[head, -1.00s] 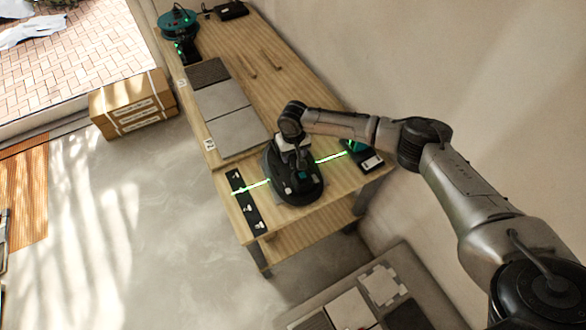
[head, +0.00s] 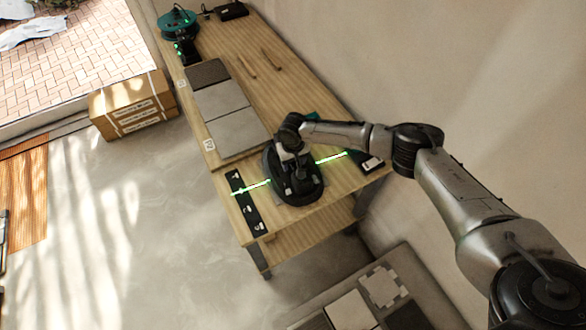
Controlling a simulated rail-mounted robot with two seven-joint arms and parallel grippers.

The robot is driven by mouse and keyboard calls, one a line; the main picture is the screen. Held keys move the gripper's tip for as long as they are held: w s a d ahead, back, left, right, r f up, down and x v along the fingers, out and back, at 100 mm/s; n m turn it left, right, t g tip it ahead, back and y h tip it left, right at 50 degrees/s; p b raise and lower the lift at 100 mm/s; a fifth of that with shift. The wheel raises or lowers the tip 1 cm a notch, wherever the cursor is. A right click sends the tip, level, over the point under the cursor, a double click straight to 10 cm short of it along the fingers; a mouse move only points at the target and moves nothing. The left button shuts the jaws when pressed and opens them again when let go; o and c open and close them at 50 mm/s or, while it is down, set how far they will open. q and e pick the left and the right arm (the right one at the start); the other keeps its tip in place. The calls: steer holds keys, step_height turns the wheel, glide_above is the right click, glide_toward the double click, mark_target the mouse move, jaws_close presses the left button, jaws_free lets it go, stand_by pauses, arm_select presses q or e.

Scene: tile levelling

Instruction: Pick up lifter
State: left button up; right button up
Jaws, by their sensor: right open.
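The lifter (head: 309,192) appears to be the dark, rounded, oval body near the front end of the wooden workbench in the head view. My right gripper (head: 292,177) is over its middle, pointing down. It is open. The fingertips are small and dark against the lifter, so I cannot tell whether they touch it or are around its handle. The wrist and hand hide the far part of the lifter. My left gripper is not in view.
The wooden workbench (head: 270,85) carries grey tiles (head: 217,105), a black strip (head: 245,203) and a dark device (head: 370,162) at the right edge. A green line crosses the bench beside the lifter. A cardboard box (head: 133,105) stands on the floor.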

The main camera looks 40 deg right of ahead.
steer(key=shift+f, duration=0.15)
stand_by(0.3)
jaws_close()
stand_by(0.4)
